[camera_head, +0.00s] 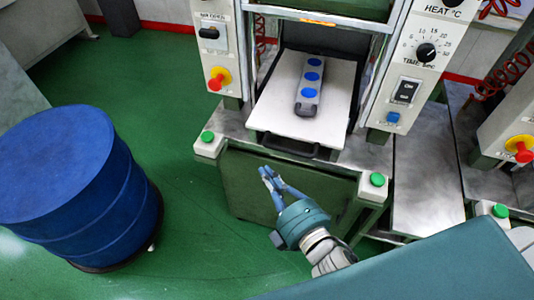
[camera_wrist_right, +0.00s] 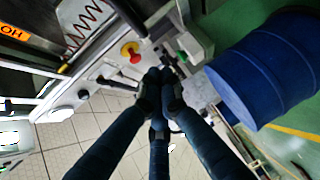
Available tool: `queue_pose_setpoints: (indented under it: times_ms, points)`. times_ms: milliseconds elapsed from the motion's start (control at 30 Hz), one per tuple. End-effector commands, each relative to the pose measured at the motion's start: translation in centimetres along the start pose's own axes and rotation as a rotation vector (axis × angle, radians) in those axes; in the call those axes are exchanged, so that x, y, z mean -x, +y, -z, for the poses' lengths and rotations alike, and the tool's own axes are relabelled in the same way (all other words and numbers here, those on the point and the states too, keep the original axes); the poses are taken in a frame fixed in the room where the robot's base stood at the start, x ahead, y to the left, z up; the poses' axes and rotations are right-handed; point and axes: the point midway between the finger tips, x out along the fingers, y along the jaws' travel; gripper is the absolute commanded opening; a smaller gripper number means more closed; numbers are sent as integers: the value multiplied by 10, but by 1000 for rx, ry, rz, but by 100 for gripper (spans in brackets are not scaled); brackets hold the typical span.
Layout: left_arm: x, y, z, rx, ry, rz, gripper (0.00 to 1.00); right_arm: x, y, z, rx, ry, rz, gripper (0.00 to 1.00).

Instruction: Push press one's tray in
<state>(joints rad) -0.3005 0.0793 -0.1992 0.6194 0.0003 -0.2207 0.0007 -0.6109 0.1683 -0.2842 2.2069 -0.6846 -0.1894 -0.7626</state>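The press's tray (camera_head: 267,101) is a pale flat plate that sticks out of the front of the press (camera_head: 322,20). A dark handle (camera_head: 291,147) runs along its front edge. A grey mould (camera_head: 311,92) with three blue round spots lies on the tray. My right gripper (camera_head: 266,171) is in front of and below the handle in the head view, apart from it. Its fingers are drawn together and nothing shows between them. In the right wrist view, the fingertips (camera_wrist_right: 160,76) meet near the middle. My left gripper is not in view.
A blue drum (camera_head: 85,190) stands on the green floor at left. Green buttons (camera_head: 207,136) (camera_head: 377,179) flank the tray on the press's front corners. A red knob (camera_head: 216,81) and a control panel (camera_head: 418,60) are on its sides. Another press (camera_head: 509,130) is at right.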

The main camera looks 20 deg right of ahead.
Motion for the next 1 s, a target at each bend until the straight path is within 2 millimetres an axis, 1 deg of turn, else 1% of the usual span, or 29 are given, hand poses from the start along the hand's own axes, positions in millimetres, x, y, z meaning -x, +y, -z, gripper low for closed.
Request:
queue_pose_setpoints:
  times_ms: [33,133,300,500,867,967,1000]
  points:
    - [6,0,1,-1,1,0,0,-12,5,0,1,0,-4,0]
    - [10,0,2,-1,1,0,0,-32,4,0,1,1,-2,0]
    - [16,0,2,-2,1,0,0,-50,2,-18,2,0,1,0]
    - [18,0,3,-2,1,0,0,-59,0,-27,-1,1,1,0]
    - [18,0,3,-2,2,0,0,-60,0,-29,-1,0,1,0]
    - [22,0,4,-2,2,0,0,-68,3,-36,3,1,1,0]
    - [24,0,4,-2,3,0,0,-74,6,-42,3,2,0,0]
